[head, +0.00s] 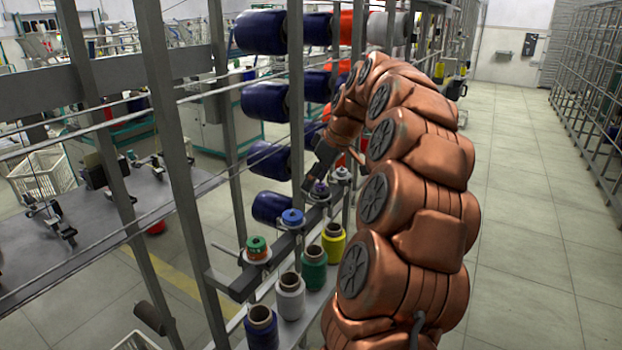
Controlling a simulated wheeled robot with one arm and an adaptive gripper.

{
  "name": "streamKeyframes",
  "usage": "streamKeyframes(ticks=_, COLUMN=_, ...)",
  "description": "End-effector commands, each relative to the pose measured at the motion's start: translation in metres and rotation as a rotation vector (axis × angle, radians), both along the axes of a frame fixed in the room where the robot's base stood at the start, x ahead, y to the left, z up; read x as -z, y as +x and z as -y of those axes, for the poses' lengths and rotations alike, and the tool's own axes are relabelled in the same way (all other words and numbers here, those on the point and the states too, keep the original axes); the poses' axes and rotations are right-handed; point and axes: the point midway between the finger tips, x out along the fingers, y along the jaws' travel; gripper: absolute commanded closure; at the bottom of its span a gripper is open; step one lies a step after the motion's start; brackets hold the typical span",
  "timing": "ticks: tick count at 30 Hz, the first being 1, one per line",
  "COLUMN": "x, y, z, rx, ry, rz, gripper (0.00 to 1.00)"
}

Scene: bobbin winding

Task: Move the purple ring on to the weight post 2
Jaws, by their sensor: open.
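The purple ring (320,188) is small and partly hidden; it sits in the row of posts on a grey rail, below my gripper. My gripper (324,164) is dark and seen from behind; it is open, just above the purple ring. I cannot tell whether its fingers are around the ring or only over it. In the same row, nearer, are a blue ring (292,216) and a green ring (257,243) above an orange piece. A pale grey ring (342,173) is farther back. No numbers are readable, so I cannot tell which is weight post 2.
A row of cones stands right of the rail: navy (262,330), white (290,298), green (314,270) and yellow (334,245). Upright frame bars (168,130) and large navy bobbins (261,32) stand close by. The tiled floor (530,220) at right is clear.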

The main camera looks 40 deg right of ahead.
Motion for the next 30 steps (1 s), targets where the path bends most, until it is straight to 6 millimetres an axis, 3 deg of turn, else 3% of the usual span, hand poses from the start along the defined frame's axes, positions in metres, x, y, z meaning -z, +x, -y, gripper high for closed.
streamKeyframes(ticks=30, x=-0.001, y=0.028, z=0.094, rx=0.000, ry=0.003, rz=-0.004, gripper=0.44)
